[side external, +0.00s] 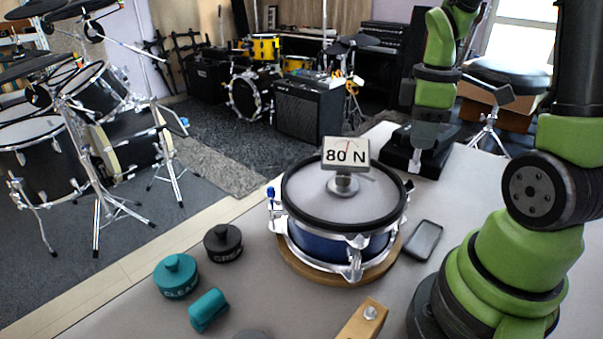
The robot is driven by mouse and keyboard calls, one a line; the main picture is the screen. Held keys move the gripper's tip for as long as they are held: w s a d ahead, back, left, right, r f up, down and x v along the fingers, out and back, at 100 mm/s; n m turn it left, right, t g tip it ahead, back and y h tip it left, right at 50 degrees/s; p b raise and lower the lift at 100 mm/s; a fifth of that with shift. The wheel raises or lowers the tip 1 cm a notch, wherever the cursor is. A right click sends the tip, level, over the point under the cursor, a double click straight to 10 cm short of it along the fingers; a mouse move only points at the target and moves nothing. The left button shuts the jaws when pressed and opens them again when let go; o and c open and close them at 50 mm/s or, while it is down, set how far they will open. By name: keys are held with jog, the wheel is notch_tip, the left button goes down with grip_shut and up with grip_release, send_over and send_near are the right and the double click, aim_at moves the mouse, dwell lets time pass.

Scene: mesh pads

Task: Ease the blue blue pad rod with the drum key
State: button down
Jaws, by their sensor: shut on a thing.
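The small drum with a grey mesh pad (315,195), black hoop and blue shell sits on a round wooden base in the side external view. The blue pad rod (271,196) stands upright at the drum's left edge. A tension gauge (345,154) reading 80 N stands on the pad. My gripper (417,158) is behind and right of the drum, pointing down over a black stand (399,160). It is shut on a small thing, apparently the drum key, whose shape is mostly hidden. My gripper is well apart from the blue rod.
A teal pot (176,276), a black pot (223,243) and a teal cylinder (208,309) lie left of the drum. A dark tray (422,240) is at its right, and a wooden block (363,321) in front.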

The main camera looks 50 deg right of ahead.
jog(key=shift+r, duration=0.1)
jog(key=r, duration=0.6)
jog(key=w+r, duration=0.1)
jog(key=r, duration=0.1)
jog(key=shift+a+r, duration=0.15)
jog(key=shift+r, duration=0.25)
jog(key=w+a+m, duration=0.2)
jog(key=w+a, duration=0.2)
jog(key=w, duration=0.4)
jog(key=m, duration=0.3)
send_over(271, 187)
notch_tip(271, 187, down, 5)
jog(key=shift+f, duration=0.15)
jog(key=shift+f, duration=0.1)
jog(key=shift+f, duration=3.2)
jog(key=shift+f, duration=0.1)
